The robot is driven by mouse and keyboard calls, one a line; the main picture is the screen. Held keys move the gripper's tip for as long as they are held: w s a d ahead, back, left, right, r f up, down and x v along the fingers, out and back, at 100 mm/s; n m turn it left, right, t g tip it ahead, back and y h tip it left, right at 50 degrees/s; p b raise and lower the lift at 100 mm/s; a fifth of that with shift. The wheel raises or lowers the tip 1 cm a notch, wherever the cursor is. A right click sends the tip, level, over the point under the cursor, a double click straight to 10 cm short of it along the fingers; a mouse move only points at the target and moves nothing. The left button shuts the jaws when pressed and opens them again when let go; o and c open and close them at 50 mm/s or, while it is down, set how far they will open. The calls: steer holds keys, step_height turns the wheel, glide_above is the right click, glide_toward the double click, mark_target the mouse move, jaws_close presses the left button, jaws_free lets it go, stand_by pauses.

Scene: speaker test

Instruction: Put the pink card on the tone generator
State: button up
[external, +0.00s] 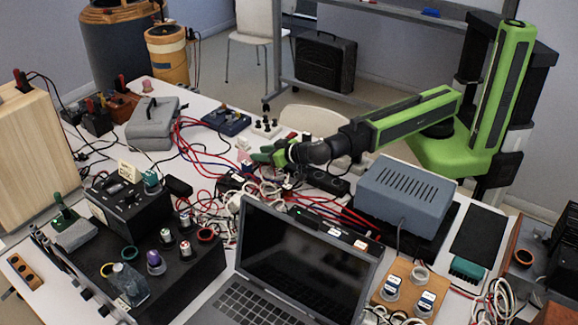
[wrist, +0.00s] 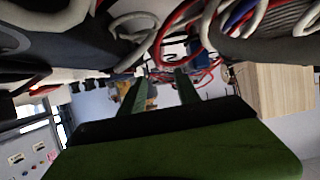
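My gripper (external: 268,155) is at the end of the green and black arm, low over a tangle of cables at the middle of the table. In the wrist view its two green fingers (wrist: 160,85) stand apart, with nothing clearly held between them. A small pale pink patch (external: 243,157) lies just left of the gripper; I cannot tell if it is the pink card. No label marks the tone generator. A black box with a dial (external: 127,207) at the left and a grey-blue box (external: 405,190) at the right are instruments on the table.
An open laptop (external: 305,255) stands at the front middle. A large black console with knobs (external: 190,260) is at the front left. Red and white cables (external: 200,150) cover the table's middle. A grey case (external: 152,122) and a wooden box (external: 35,150) stand farther left.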

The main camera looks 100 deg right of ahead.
mark_target(247, 154)
steer(key=p+v, duration=0.1)
steer(key=v, duration=0.3)
steer(key=shift+r, duration=0.1)
steer(key=shift+o, duration=0.5)
steer(key=shift+s+a, duration=0.15)
steer(key=b+x, duration=0.1)
steer(key=x, duration=0.1)
steer(key=b+x, duration=0.1)
steer(key=x, duration=0.2)
steer(key=shift+f+b, duration=0.35)
steer(key=shift+f, duration=0.05)
steer(key=shift+r, duration=0.15)
steer(key=shift+w+d, duration=0.35)
steer(key=b+x, duration=0.2)
steer(key=x, duration=0.4)
steer(key=shift+w, duration=0.1)
